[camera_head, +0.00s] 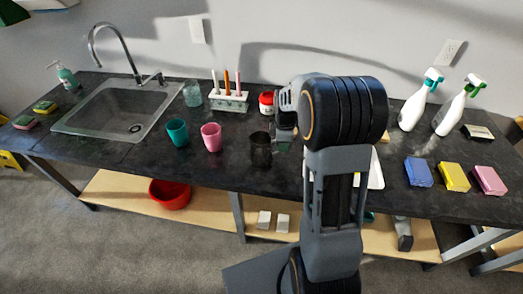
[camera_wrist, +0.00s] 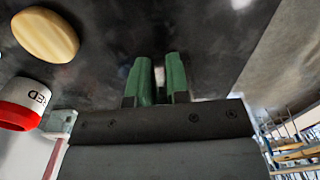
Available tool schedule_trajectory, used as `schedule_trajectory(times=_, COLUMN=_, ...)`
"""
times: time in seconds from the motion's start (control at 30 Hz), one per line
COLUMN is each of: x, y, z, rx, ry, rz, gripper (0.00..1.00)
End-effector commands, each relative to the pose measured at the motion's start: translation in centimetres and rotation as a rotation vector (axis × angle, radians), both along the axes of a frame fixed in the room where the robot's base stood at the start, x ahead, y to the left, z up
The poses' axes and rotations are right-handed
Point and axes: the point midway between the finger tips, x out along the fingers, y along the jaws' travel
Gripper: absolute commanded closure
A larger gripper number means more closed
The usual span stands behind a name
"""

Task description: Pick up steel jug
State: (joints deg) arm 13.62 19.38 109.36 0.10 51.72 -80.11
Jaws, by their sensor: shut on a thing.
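The steel jug (camera_head: 261,150) appears as a dark, shiny vessel upright at the middle of the black counter, right of the pink cup. My gripper (camera_head: 283,141) is right beside it on its right, pointing down, partly hidden by my arm. In the wrist view my gripper (camera_wrist: 160,82) shows two green fingers close together with a thin bright strip between them. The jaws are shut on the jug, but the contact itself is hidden. I cannot tell whether the jug is clear of the counter.
A teal cup (camera_head: 177,132) and pink cup (camera_head: 211,137) stand left. A pale yellow round object (camera_wrist: 45,35) lies near the jar. Spray bottles (camera_head: 413,110) and sponges (camera_head: 454,177) are at right.

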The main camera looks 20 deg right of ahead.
Motion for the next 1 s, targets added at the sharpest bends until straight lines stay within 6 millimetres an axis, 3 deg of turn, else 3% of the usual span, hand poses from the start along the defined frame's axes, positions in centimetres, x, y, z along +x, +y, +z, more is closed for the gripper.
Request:
schedule_trajectory(times=0.57, x=0.1, y=0.0, z=0.8, rx=0.0, ry=-0.002, rz=0.0, gripper=1.0)
schedule_trajectory(times=0.87, x=0.1, y=0.0, z=3.3, rx=-0.001, ry=-0.005, rz=0.0, gripper=1.0)
schedule_trajectory(times=1.0, x=-0.8, y=0.7, z=4.5, rx=-0.001, ry=-0.004, rz=0.001, gripper=1.0)
